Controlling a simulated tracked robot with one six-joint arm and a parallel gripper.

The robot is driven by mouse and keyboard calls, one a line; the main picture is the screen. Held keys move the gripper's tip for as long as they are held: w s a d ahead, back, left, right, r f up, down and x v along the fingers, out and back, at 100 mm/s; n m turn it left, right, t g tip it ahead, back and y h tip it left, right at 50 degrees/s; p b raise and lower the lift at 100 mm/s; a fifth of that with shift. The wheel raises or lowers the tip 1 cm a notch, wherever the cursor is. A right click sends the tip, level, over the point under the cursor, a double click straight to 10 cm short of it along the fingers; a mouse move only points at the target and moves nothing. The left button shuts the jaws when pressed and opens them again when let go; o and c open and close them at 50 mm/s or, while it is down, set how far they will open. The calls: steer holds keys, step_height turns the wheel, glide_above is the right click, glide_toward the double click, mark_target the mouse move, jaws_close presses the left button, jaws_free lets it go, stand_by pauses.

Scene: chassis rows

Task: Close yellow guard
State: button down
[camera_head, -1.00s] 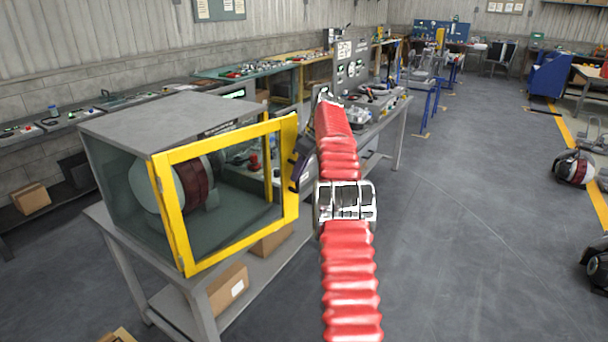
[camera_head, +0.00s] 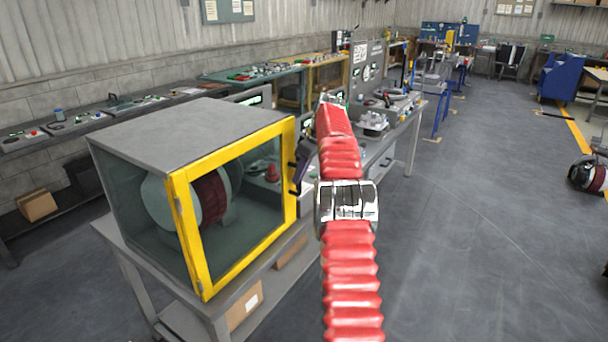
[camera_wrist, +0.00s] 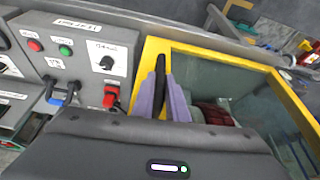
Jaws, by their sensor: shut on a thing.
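The yellow guard (camera_head: 190,235) is a yellow frame with a clear pane on the front of a grey machine box (camera_head: 165,130). Its top edge lies along the box's front top edge; I cannot tell if a small gap is left. The guard also shows in the wrist view (camera_wrist: 225,57). My gripper (camera_wrist: 162,97), with purple fingers, is shut on the guard's dark handle (camera_wrist: 159,78) at the guard's right upright. In the head view my gripper (camera_head: 303,163) is small and partly hidden by my red arm.
A red and white round part (camera_head: 210,195) sits inside the box. The box stands on a grey table (camera_head: 270,275) with cardboard boxes below. A control panel (camera_wrist: 80,60) with buttons and a knob is beside the handle.

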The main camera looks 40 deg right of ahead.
steer(key=shift+w+a+r, duration=0.1)
steer(key=shift+w+a, duration=0.3)
steer(key=shift+w, duration=0.25)
steer(key=c, duration=2)
jaws_free()
steer(key=shift+w, duration=0.1)
steer(key=shift+o, duration=1.2)
steer(key=shift+s+d, duration=0.2)
steer(key=shift+s+d, duration=0.1)
steer(key=a+v, duration=0.1)
steer(key=v, duration=0.6)
steer(key=shift+d, duration=0.45)
steer(key=shift+s, duration=0.15)
